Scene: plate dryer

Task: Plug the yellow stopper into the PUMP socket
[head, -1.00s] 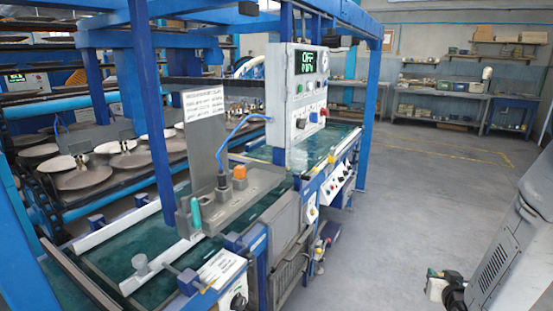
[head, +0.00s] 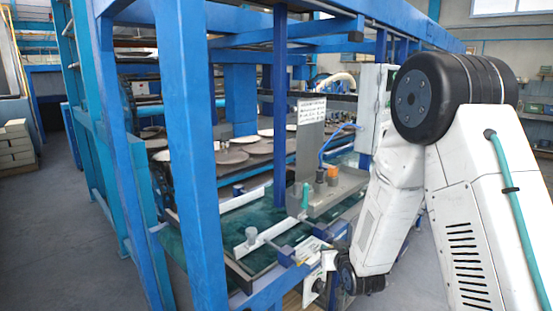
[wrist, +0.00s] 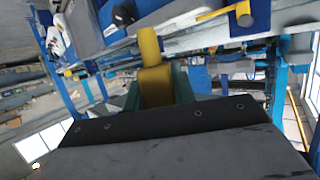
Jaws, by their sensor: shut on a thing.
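My gripper (wrist: 157,88) has green fingers shut on the yellow stopper (wrist: 150,50), which sticks out beyond the fingertips in the wrist view. In the head view my arm fills the right side; the gripper and stopper cannot be made out there. On the machine's grey shelf (head: 345,190) stand a teal stopper (head: 305,196), an orange stopper (head: 333,175) and a dark plug with a blue cable (head: 320,172). I cannot tell which socket is PUMP, as no socket lettering is readable.
A blue frame post (head: 195,150) stands in front, left of the shelf. A sign plate (head: 311,111) rises behind the shelf. Open floor (head: 60,240) lies to the left.

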